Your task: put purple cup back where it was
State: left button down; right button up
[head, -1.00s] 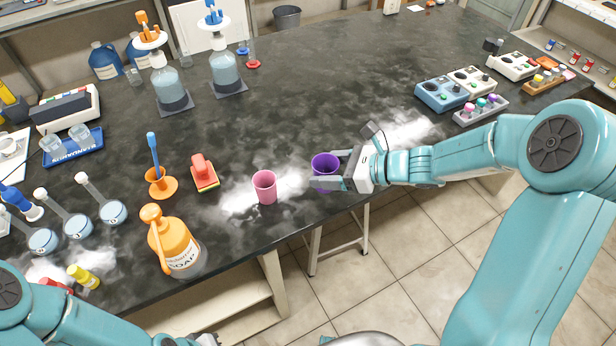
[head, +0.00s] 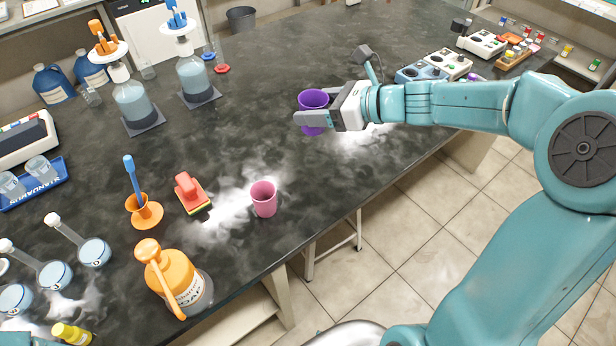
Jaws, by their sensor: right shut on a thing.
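The purple cup (head: 313,100) is upright between the fingers of my right gripper (head: 312,119), which is shut on it. The cup appears to be above the dark bench (head: 270,130), but I cannot tell how high. It is farther from the bench's near edge than the pink cup (head: 264,199), which stands on the bench to its lower left. My left gripper is not in view.
Device boxes (head: 447,63) are behind my right arm. The bench centre is clear.

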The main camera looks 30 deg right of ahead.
jog(key=f+b, duration=0.1)
jog(key=f, duration=0.6)
jog(key=f+b, duration=0.1)
jog(key=f, duration=0.7)
jog(key=shift+d, duration=0.2)
notch_tip(320, 180, down, 3)
jog(key=shift+s+a+f+b, duration=0.1)
jog(key=shift+f+b, duration=0.1)
jog(key=shift+b, duration=0.3)
jog(key=shift+f, duration=0.25)
jog(key=shift+f, duration=0.1)
jog(key=o, duration=1.1)
jog(key=shift+c, duration=0.2)
